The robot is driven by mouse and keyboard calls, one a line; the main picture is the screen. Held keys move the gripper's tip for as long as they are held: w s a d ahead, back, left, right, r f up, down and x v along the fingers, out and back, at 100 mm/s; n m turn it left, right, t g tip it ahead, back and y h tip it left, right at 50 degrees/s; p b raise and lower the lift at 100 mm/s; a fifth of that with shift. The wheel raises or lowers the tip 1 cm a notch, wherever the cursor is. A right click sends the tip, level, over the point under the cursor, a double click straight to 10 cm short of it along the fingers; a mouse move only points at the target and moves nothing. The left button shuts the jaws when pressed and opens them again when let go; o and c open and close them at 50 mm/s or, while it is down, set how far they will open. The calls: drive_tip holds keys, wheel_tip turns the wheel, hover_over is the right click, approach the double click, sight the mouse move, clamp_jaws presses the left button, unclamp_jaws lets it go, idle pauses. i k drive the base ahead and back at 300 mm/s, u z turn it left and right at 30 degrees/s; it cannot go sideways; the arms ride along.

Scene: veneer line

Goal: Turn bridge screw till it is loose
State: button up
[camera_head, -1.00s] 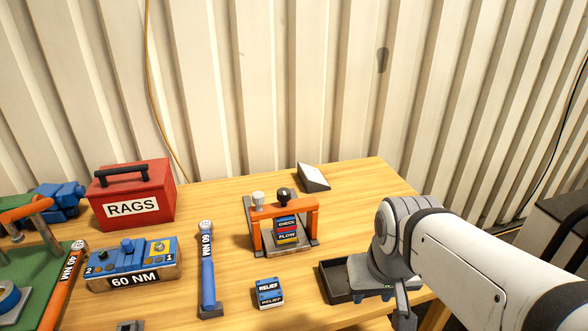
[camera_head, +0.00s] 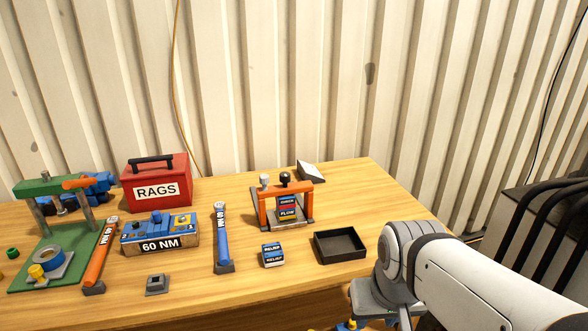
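An orange bridge (camera_head: 300,190) stands over a stack of small labelled blocks (camera_head: 287,210) on a grey base. A black-topped screw (camera_head: 285,178) rises from the middle of the bridge, above the stack. A pale knob (camera_head: 264,180) sits on the bridge's left end. I cannot tell from here how tight the screw is. My arm reaches in from the lower right, and its wrist is by the table's front edge, right of and nearer than the bridge. My gripper is largely cut off by the bottom edge, and its fingers cannot be made out.
A black empty tray (camera_head: 340,247) and a RELIEF block (camera_head: 273,255) lie in front of the bridge. A blue torque wrench (camera_head: 221,240) lies to the left. Further left are a 60 NM block (camera_head: 160,243), an orange wrench (camera_head: 100,258) and a red RAGS box (camera_head: 156,183). A grey wedge (camera_head: 311,172) sits behind.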

sight(285, 178)
drive_tip(key=u, duration=0.15)
drive_tip(key=i, duration=0.9)
drive_tip(key=z, duration=0.05)
